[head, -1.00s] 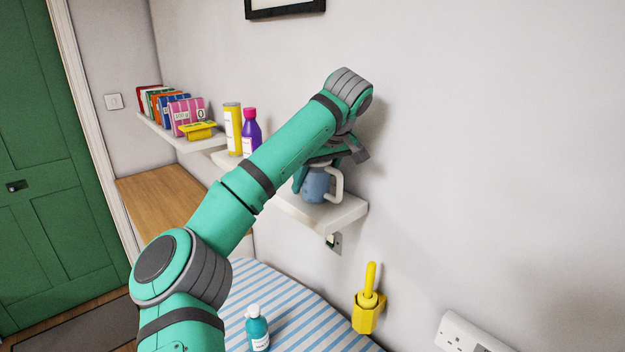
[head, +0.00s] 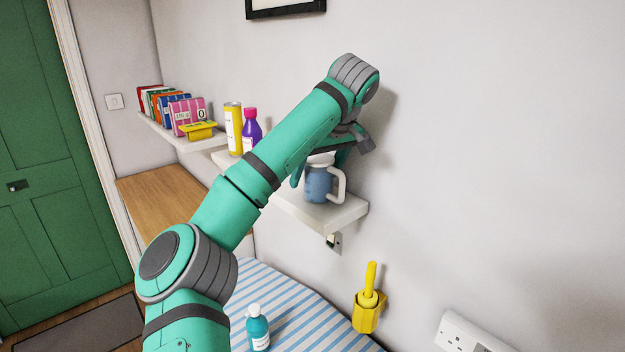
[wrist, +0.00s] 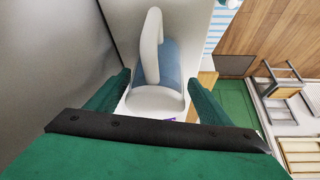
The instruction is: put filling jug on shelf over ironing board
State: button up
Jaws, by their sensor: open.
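The filling jug (head: 319,184) is blue with a white lid and a white handle. It stands upright on the right end of the white wall shelf (head: 345,213) over the striped ironing board (head: 292,300).
A yellow canister (head: 233,130) and a purple bottle (head: 251,132) stand further left on the shelf. A teal bottle (head: 257,328) stands on the ironing board. A yellow holder (head: 368,312) and a socket (head: 470,335) are on the wall at right.

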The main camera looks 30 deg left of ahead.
jog(key=v, duration=0.9)
jog(key=shift+r, duration=0.2)
